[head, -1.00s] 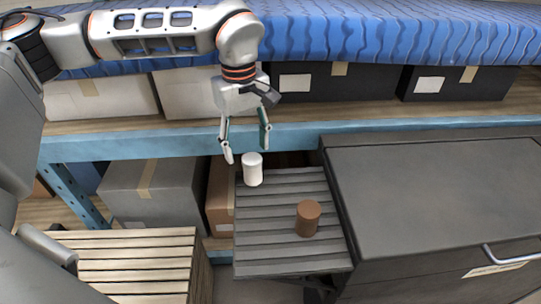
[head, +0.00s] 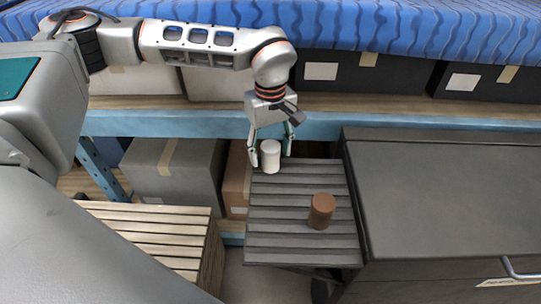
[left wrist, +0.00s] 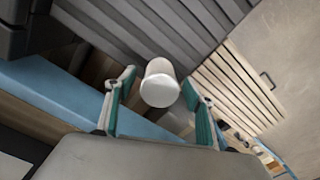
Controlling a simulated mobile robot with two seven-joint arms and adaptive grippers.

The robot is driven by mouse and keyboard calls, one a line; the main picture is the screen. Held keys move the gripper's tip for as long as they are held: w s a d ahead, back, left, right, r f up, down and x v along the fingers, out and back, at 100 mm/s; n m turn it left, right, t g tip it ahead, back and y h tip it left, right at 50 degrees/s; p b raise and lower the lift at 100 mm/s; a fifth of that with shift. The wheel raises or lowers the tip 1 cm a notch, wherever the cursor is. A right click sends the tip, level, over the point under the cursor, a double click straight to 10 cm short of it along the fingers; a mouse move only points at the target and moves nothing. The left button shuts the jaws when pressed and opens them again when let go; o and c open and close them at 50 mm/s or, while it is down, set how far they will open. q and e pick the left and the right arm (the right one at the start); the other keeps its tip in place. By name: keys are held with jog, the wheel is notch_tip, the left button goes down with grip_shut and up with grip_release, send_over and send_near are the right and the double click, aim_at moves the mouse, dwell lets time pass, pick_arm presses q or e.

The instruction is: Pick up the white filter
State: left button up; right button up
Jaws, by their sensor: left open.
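The white filter (head: 270,157) is a small white cylinder standing upright near the back left corner of the grey slatted shelf (head: 300,243). My left gripper (head: 271,160) is open, pointing down, with its fingers on either side of the filter in the head view. In the left wrist view the filter (left wrist: 160,84) shows between the spread fingertips (left wrist: 157,90), with a visible gap on each side. Whether either finger touches it cannot be told. My right gripper is not in view.
A brown cylinder (head: 321,211) stands on the same shelf, nearer the front. A large dark grey cabinet (head: 450,190) adjoins on the right. The blue rack beam (head: 205,123) runs close behind the gripper. A slatted wooden crate (head: 150,224) and a grey box (head: 172,165) are on the left.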

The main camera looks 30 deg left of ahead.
aim_at(270, 146)
pick_arm(q)
jog(key=shift+c, duration=0.5)
jog(key=c, duration=1.1)
jog(key=shift+r, duration=0.1)
notch_tip(270, 146, up, 20)
jog(key=shift+f, duration=0.1)
